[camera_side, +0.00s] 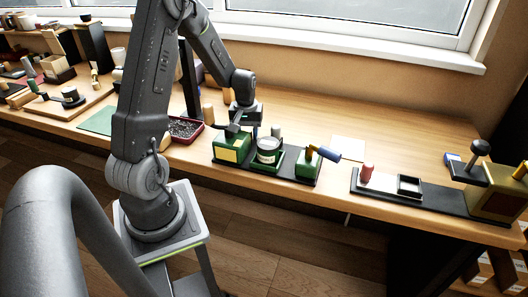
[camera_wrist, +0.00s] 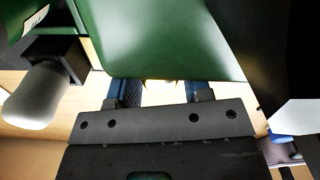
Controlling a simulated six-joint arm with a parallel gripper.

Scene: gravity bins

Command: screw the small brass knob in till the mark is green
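A fixture on a black base (camera_side: 262,172) stands at the table's front edge, with a green block (camera_side: 230,146) at its left end. My gripper (camera_side: 242,127) is low, just behind and beside this block. In the wrist view, the green block (camera_wrist: 160,40) fills the top, and my gripper (camera_wrist: 160,92) has its two blue fingers apart below its edge. A small brass-coloured patch (camera_wrist: 160,81) shows between the fingertips, perhaps the knob; most of it is hidden. I see no contact with the fingers. I cannot make out the mark or its colour.
A jar (camera_side: 268,150) and a second green block with a blue-handled lever (camera_side: 323,153) share the base. A grey rounded knob (camera_wrist: 35,98) shows left of the fingers in the wrist view. A dark red tray (camera_side: 186,130) stands left. Table behind is mostly clear.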

